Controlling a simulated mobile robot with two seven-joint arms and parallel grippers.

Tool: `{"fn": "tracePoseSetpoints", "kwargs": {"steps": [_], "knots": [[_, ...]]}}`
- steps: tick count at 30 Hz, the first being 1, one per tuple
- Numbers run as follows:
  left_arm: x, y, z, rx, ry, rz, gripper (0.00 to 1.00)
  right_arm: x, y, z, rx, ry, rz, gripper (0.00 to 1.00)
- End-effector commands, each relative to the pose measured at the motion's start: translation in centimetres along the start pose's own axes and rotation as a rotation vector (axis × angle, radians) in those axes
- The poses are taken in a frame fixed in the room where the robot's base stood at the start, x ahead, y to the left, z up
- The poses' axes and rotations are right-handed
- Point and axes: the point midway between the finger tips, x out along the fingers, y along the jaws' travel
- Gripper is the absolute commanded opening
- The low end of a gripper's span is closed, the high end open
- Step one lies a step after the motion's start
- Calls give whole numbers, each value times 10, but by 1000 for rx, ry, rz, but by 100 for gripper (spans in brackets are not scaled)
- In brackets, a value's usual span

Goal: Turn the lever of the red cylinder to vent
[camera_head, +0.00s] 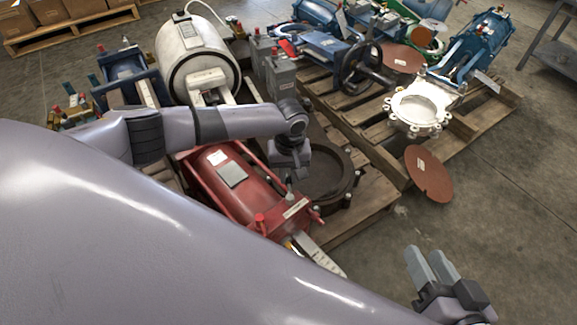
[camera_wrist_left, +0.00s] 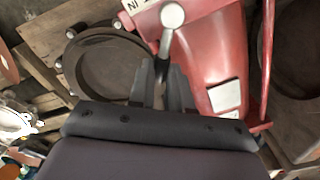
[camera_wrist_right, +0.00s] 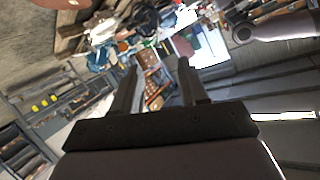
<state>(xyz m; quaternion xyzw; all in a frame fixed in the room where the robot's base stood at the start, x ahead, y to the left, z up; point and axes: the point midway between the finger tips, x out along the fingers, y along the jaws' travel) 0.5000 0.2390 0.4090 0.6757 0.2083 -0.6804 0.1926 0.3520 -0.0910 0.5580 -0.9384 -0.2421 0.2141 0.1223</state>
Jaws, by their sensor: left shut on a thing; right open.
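The red cylinder (camera_head: 222,187) lies on a wooden pallet below my left arm, with a grey plate and a white tag on its top. In the left wrist view the red body (camera_wrist_left: 207,55) fills the upper right. A grey lever (camera_wrist_left: 166,42) with a round end stands at its end, beside a partly visible white label. My left gripper (camera_head: 289,180) is shut on the lever; its fingers (camera_wrist_left: 163,75) enclose the lever's lower part, and the jaws hide the grip itself. My right gripper (camera_head: 429,250) is open and empty over bare floor.
A dark ring flange (camera_head: 325,185) lies just right of the cylinder. A white tank (camera_head: 195,60) stands behind it. A second pallet (camera_head: 390,150) carries a handwheel, a white ring flange (camera_head: 418,108) and blue parts.

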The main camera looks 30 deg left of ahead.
Motion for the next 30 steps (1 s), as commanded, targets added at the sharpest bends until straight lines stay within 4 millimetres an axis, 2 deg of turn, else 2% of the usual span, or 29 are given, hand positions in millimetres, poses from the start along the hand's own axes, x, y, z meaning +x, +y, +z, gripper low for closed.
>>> {"fn": "tracePoseSetpoints", "kwargs": {"steps": [1,15,30], "knots": [[-6,-1,3,-17,-7,-2,0,-7,0,-8,-12,-15,21,43],[-4,-6,3,-176,-10,-3,0,-50,32,-17,-245,-101,232,43],[-3,-19,7,-416,-15,-4,0,-65,51,-6,-195,-169,286,43]]}}
